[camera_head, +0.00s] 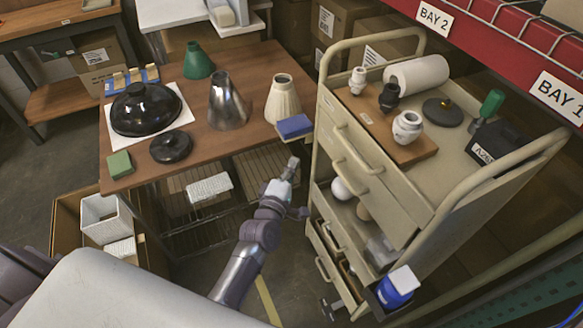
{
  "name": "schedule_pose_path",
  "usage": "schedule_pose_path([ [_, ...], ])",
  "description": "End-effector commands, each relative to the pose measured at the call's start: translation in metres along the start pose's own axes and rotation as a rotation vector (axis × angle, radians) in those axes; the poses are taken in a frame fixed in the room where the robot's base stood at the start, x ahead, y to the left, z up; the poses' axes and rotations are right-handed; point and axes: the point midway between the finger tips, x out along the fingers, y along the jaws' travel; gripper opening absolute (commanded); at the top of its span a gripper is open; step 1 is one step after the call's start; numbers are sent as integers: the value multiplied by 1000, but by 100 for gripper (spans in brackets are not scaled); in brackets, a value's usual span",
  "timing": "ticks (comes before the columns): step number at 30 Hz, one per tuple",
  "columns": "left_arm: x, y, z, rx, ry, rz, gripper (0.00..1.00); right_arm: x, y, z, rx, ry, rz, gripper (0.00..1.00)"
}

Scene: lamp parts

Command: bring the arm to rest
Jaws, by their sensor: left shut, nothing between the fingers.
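My left arm reaches up through the middle of the view. Its gripper (291,165) is shut and empty, in the gap between the brown table (245,70) and the beige drawer cart (345,150), just below a blue block (294,126) at the table's corner. I cannot tell whether the gripper touches anything. On the table stand a green cone shade (198,62), a metal cone shade (228,103), a cream pleated shade (283,100) and a glossy black dome (145,108). My right gripper is not in view.
The cart top holds lamp sockets (407,126), a white roll (417,74) and a green-handled tool (490,105). Cart drawers stand partly open beside my arm. A carton (68,225) with white shades sits lower left. Bare floor (290,265) shows right of my forearm.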

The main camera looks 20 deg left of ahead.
Motion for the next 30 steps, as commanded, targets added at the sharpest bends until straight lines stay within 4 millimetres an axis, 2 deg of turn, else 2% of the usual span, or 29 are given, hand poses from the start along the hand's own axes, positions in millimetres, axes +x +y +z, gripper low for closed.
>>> schedule_pose_path([
  [8, -7, -1, 0, 3, -1, -3, 0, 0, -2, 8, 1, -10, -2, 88],
  [11, -11, -20, 3, 48, -14, -44, 0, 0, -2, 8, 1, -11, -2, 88],
  [14, -24, -67, 9, 161, -52, -142, 0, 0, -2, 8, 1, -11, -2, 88],
  [17, -50, -133, 17, 330, -124, -281, 0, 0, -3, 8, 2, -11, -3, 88],
  [18, -64, -161, 18, 404, -161, -341, 0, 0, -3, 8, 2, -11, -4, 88],
  [20, -88, -201, 20, 513, -223, -425, 0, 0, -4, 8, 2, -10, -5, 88],
  [21, -106, -226, 21, 585, -268, -478, 0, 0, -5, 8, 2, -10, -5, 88],
  [24, -156, -285, 18, 753, -393, -605, 0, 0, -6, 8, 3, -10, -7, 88],
  [26, -190, -317, 15, 850, -477, -676, 0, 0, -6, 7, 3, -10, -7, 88],
  [30, -277, -380, 2, 1059, -698, -822, 0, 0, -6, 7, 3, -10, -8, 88],
])
